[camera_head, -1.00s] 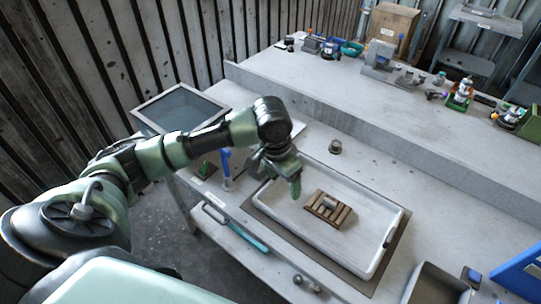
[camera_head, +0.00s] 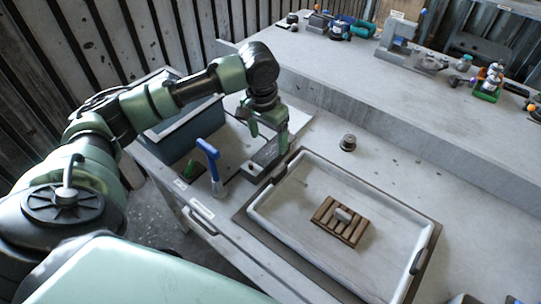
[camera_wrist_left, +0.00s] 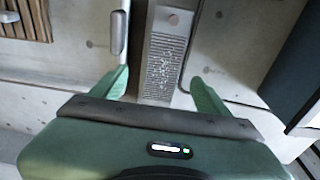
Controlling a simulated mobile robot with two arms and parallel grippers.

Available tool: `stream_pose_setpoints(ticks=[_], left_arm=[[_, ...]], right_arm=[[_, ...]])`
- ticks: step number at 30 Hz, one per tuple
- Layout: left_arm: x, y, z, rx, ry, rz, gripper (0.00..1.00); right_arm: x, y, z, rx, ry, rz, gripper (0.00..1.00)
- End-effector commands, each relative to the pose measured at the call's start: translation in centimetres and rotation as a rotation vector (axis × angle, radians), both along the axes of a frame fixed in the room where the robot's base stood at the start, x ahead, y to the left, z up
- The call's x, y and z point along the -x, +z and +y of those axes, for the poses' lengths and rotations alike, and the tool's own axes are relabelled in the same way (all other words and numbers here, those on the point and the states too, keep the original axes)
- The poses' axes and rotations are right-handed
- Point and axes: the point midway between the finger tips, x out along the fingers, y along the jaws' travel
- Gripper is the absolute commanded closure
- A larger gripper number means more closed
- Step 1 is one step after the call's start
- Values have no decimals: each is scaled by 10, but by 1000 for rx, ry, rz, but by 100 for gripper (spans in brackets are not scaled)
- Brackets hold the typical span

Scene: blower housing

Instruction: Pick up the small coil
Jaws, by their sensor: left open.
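A small dark spool-like piece, perhaps the small coil (camera_head: 348,143), stands on the bench behind the white tray (camera_head: 290,245); its winding is too small to make out. My left gripper (camera_head: 268,142) is open, pointing down left of the tray, above a grey metal bar (camera_head: 255,170), apart from the spool. In the left wrist view the open fingers (camera_wrist_left: 160,88) have the textured grey bar (camera_wrist_left: 165,60) below and between them; nothing is visibly held. The spool is not visible there. My right gripper is not in view.
A slatted wooden block (camera_head: 328,228) with a pale grey piece on top lies in the tray. A blue-handled tool (camera_head: 208,150) stands left of the tray. A dark open bin (camera_head: 185,130) is at the bench's left end. Several parts line the raised back shelf. Bench around the spool is clear.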

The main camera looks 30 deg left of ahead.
Motion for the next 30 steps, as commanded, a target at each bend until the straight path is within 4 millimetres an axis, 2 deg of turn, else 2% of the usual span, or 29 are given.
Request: stream_pose_setpoints(ticks=[2, 11, 18, 27, 28, 30], left_arm=[[0, -8, 0, 0, 1, 2, 24], [-7, -37, 1, 1, 0, 3, 24], [-14, -72, 3, 0, -1, 2, 24], [-15, -79, 4, -1, -1, 0, 24], [-15, -79, 4, -1, -1, 0, 26], [-15, -79, 4, -1, -1, 0, 46]], right_arm=[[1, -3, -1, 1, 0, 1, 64], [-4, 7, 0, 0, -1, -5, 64], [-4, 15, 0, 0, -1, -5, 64], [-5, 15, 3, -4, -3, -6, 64], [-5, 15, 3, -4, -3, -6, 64], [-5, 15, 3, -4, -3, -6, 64]])
